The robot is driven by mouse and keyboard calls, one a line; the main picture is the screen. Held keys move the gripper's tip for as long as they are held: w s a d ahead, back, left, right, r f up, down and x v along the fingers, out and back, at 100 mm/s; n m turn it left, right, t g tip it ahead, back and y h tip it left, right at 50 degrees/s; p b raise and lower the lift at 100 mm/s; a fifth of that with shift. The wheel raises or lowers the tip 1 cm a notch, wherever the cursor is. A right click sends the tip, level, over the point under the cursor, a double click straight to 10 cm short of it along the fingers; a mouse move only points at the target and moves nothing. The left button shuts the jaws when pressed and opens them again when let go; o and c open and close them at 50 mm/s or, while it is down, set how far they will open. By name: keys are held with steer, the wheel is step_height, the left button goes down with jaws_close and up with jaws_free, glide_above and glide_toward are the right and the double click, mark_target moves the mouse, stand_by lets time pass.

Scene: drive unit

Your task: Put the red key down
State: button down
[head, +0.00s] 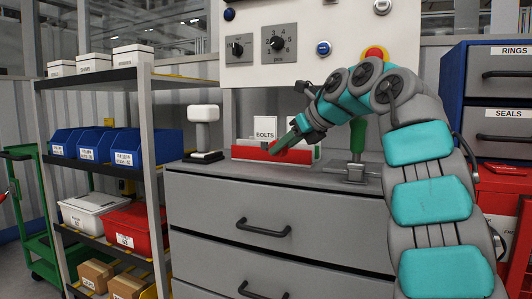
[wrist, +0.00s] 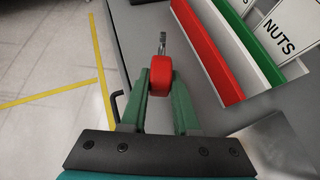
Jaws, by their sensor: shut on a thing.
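My gripper (wrist: 161,82) is shut on the red key, with its green fingers on both sides of the key's red head (wrist: 160,77). The metal shaft (wrist: 162,43) points away from the fingers. In the head view my gripper (head: 284,144) is over the grey drawer cabinet's top, in front of the bolts bin. The key is hard to tell from the red bin there. In the wrist view the key appears over the grey worktop (wrist: 202,95) near its front edge. Whether it touches the top cannot be told.
A red bin (wrist: 208,52), with white and green ones beside it, stands close right of the key. A lever tool with a green handle (head: 357,138) is on the worktop's right. A white-headed device (head: 203,130) stands left. Shelves with blue bins (head: 133,147) are farther left.

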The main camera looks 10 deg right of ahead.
steer(key=w+a+p, duration=0.1)
steer(key=w, duration=0.1)
steer(key=w+a+p, duration=0.1)
steer(key=w, duration=0.2)
steer(key=w+a+p, duration=0.1)
steer(key=w, duration=0.2)
steer(key=shift+a+f+p, duration=0.25)
steer(key=shift+a+p, duration=0.15)
step_height(320, 180, down, 4)
steer(key=b, duration=0.2)
steer(key=shift+d+r+b, duration=0.1)
steer(key=shift+r+b, duration=0.15)
steer(key=shift+b, duration=0.15)
steer(key=shift+f, duration=0.2)
steer(key=shift+f+b, duration=0.2)
steer(key=shift+b, duration=0.1)
steer(key=c, duration=0.7)
jaws_free()
steer(key=shift+o, duration=0.2)
steer(key=shift+r, duration=0.1)
